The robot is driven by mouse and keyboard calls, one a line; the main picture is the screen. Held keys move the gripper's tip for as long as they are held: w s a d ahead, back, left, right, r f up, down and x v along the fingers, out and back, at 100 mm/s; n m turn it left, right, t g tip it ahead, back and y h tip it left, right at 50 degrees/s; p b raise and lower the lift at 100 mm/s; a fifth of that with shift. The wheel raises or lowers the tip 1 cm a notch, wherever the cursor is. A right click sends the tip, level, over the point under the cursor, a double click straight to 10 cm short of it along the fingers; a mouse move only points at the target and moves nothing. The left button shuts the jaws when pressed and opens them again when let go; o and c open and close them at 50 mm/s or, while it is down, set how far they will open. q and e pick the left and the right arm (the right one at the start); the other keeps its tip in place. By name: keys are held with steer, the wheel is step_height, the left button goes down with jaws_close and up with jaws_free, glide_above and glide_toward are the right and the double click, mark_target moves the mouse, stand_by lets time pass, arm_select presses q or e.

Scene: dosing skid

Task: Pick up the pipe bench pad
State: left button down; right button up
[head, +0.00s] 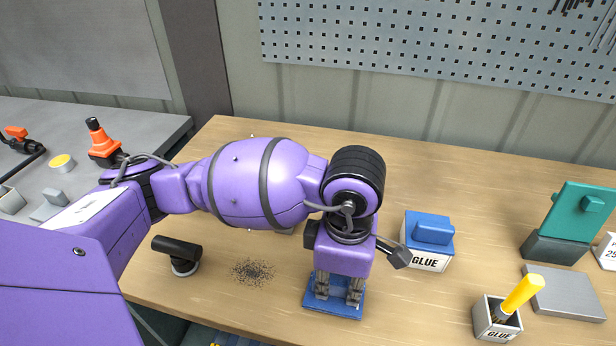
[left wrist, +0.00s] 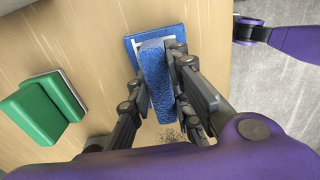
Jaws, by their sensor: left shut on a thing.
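The pipe bench pad, a blue rough block (left wrist: 158,82), is between the fingers of my left gripper (left wrist: 178,88) in the left wrist view. It is over a flat blue base with a white outline (left wrist: 131,44). In the head view my left gripper (head: 338,288) points down at the blue base (head: 333,309) near the table's front edge, and its fingers largely hide the pad. The gripper is shut on the pad. I cannot tell whether the pad touches the base. My right gripper is not seen.
A blue-topped GLUE box (head: 428,262) stands right of the gripper. A brush in a GLUE pot (head: 488,321), a grey plate (head: 566,292) and a teal block (head: 580,222) stand further right. A black-handled tool (head: 177,249) lies left. A green block (left wrist: 40,108) shows in the wrist view.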

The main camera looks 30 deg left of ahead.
mark_target(342, 280)
arm_select(q)
steer(key=shift+w+r, duration=0.1)
steer(key=shift+r, duration=0.4)
step_height(342, 280, up, 2)
steer(key=shift+d+r, duration=0.1)
steer(key=shift+r, duration=0.15)
steer(key=s+d+r+p, duration=0.1)
steer(key=s+d+r, duration=0.7)
steer(key=s, duration=0.3)
steer(key=shift+d+r, duration=0.35)
steer(key=shift+r, duration=0.3)
